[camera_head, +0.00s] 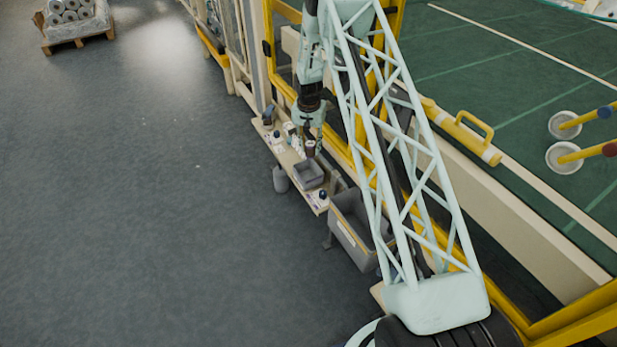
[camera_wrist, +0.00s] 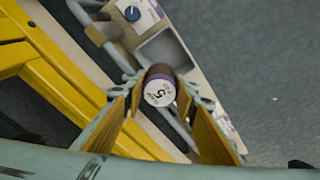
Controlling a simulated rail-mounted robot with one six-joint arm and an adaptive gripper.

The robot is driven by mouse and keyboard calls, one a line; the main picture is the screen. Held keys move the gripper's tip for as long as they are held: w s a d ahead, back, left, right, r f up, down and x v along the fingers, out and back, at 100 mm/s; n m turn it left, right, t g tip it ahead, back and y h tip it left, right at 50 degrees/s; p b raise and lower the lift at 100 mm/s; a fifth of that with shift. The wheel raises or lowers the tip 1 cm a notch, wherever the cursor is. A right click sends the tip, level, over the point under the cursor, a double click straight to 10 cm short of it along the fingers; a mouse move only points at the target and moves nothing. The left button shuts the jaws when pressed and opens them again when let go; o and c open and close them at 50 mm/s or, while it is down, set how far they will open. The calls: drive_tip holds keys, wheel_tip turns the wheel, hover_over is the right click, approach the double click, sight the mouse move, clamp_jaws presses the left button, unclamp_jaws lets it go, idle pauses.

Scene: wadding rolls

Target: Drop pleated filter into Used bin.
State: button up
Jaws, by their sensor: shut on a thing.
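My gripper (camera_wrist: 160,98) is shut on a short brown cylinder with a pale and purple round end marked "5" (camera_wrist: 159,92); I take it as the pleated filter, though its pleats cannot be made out. In the head view my gripper (camera_head: 311,136) holds the dark filter (camera_head: 310,149) above the bench, near a small grey tray (camera_head: 307,184). The tray also shows in the wrist view (camera_wrist: 166,48), apart from the filter. A larger grey bin (camera_head: 346,230) with a pale label stands at the bench's near end. Its label is too small to read, so I cannot tell which container is the Used bin.
The narrow bench (camera_head: 291,160) carries several small items, including a white one with a blue top (camera_head: 320,197). A yellow frame (camera_wrist: 50,75) runs along the bench's other side.

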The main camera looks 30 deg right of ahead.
sight(312, 156)
drive_tip(key=shift+w+d+f, duration=0.15)
drive_tip(key=shift+d+f, duration=0.05)
drive_tip(key=shift+d, duration=0.2)
drive_tip(key=shift+f, duration=0.15)
drive_tip(key=shift+f+b, duration=0.55)
drive_tip(key=shift+f, duration=2.3)
drive_tip(key=o, duration=0.9)
drive_tip(key=shift+r, duration=0.2)
